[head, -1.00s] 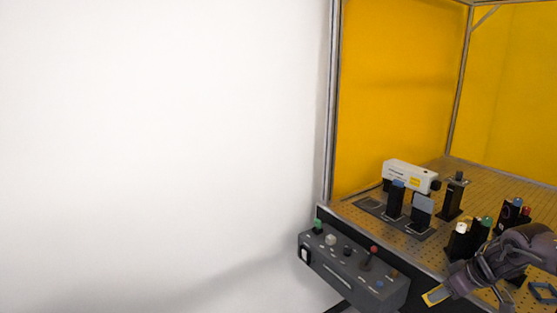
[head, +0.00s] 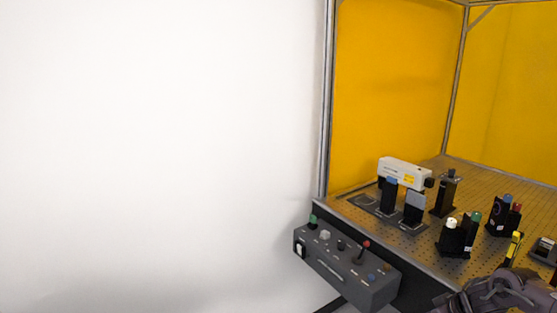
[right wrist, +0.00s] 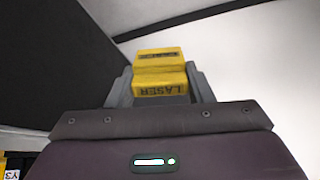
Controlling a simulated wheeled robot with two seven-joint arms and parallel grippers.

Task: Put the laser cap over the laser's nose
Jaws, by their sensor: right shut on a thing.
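The laser is a white box (head: 404,172) with a yellow label, raised over the perforated table in the head view. Its black nose (head: 428,183) faces right and looks bare. In the right wrist view my right gripper (right wrist: 161,84) is shut on a yellow block marked LASER (right wrist: 161,75), which I take to be the laser cap. In the head view my right arm (head: 505,291) is at the bottom right corner; its fingers and the cap cannot be made out there. The held cap is well away from the nose. My left gripper is not in view.
Black post mounts (head: 413,209) stand before the laser, with another post (head: 446,194) right of its nose. Small capped holders (head: 458,237) and a yellow-and-black item (head: 515,247) stand nearer my arm. A grey control box (head: 347,268) juts from the table's front edge.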

